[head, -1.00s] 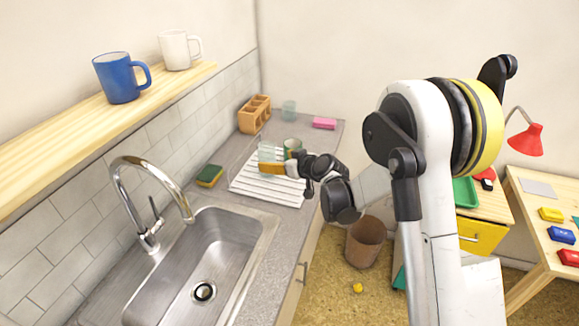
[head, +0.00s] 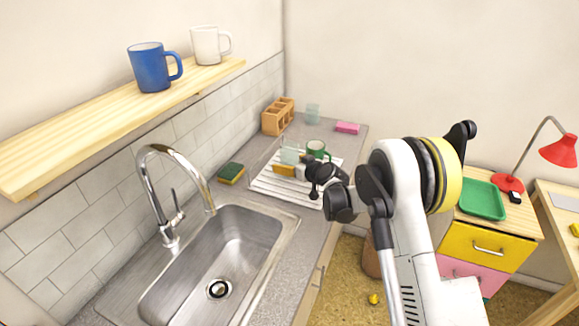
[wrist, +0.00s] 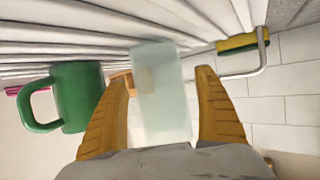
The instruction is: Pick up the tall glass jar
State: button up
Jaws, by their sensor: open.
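The tall glass jar (head: 289,153), pale and see-through, stands on the white ribbed drying rack (head: 272,192) on the counter. In the wrist view the glass jar (wrist: 160,100) is between the two yellow fingers of my gripper (wrist: 163,76), which are spread apart with a visible gap on the right side. My gripper (head: 285,170) reaches in from the right, low at the jar. A green mug (head: 316,149) stands on the rack just right of the jar; the mug also shows left of the fingers in the wrist view (wrist: 76,97). The jar's base is partly hidden by a finger.
A second, shorter glass (head: 312,113) stands at the back of the counter beside a wooden caddy (head: 272,121) and a pink sponge (head: 347,128). A green-yellow sponge (head: 231,173) lies left of the rack. The sink (head: 215,270) and faucet (head: 160,200) are in front.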

jog(key=shift+w+a+f, duration=0.1)
jog(key=shift+w+a, duration=0.05)
jog(key=c, duration=1.4)
jog(key=shift+c, duration=0.3)
jog(key=shift+r, duration=0.2)
